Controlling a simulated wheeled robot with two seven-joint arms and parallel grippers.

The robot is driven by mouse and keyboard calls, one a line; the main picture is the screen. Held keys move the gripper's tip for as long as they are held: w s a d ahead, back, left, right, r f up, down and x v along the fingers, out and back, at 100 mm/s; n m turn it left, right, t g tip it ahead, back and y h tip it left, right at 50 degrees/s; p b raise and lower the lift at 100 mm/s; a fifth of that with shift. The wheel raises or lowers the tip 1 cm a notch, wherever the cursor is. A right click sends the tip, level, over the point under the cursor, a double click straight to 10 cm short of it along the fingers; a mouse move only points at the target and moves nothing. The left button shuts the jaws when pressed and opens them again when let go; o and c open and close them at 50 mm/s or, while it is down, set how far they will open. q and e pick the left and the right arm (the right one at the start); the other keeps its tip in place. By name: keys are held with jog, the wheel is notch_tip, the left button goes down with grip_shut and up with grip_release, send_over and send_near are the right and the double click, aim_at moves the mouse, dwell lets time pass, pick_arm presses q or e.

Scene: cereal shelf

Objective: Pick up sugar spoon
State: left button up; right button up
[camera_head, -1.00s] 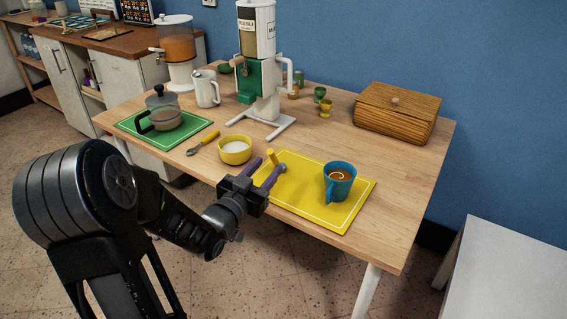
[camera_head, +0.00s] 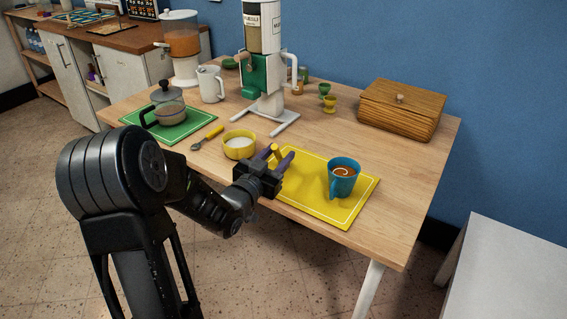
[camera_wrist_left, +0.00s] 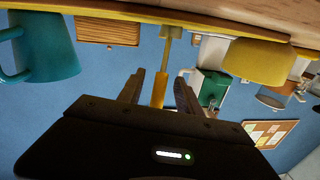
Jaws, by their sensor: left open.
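My left gripper (camera_head: 280,153) is open, to the right of the spoon and bowl, over the left part of the yellow mat (camera_head: 322,208). A yellow rod-like thing (camera_head: 276,150) shows between its fingers; it also shows in the left wrist view (camera_wrist_left: 159,88). I cannot tell what it is or whether the fingers touch it. My right gripper is not in view.
A blue cup (camera_head: 343,177) with brown drink stands on the yellow mat. A dispenser (camera_head: 264,72), a white jug (camera_head: 210,84) and a wooden box (camera_head: 402,108) stand behind.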

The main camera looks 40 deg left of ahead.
pick_arm(q)
jog(key=shift+w+a, duration=0.2)
jog(key=shift+w, duration=1.35)
grip_shut()
